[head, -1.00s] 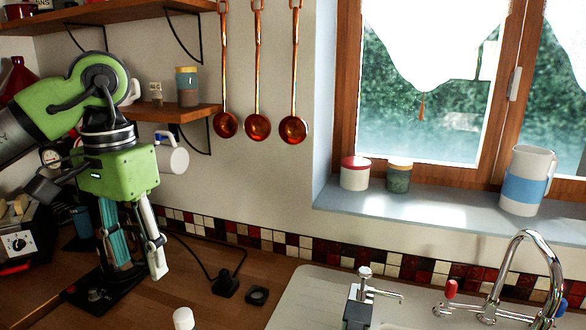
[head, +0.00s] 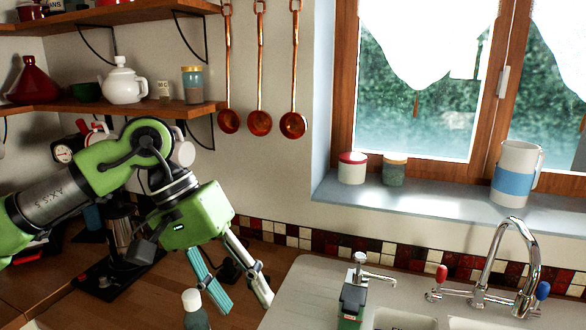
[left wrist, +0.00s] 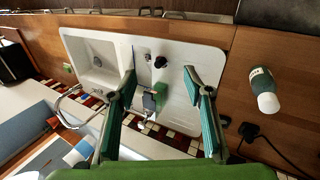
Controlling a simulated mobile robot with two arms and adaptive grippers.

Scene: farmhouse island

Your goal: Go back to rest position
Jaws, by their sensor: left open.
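My left gripper (head: 238,283) is on the green arm that comes in from the left in the head view. Its fingers point down and to the right, above the wooden counter at the left end of the sink. In the left wrist view the two fingers (left wrist: 160,95) stand wide apart with nothing between them. A bottle with a white cap (head: 193,308) stands on the counter just below the gripper; it also shows in the left wrist view (left wrist: 263,88), outside the fingers. My right gripper is in neither view.
The white sink (head: 300,285) with a soap dispenser (head: 354,293) and chrome tap (head: 497,262) is at the right. Shelves (head: 120,112) hang above the arm. A coffee machine (head: 115,235) stands behind it. A jug (head: 516,173) stands on the windowsill.

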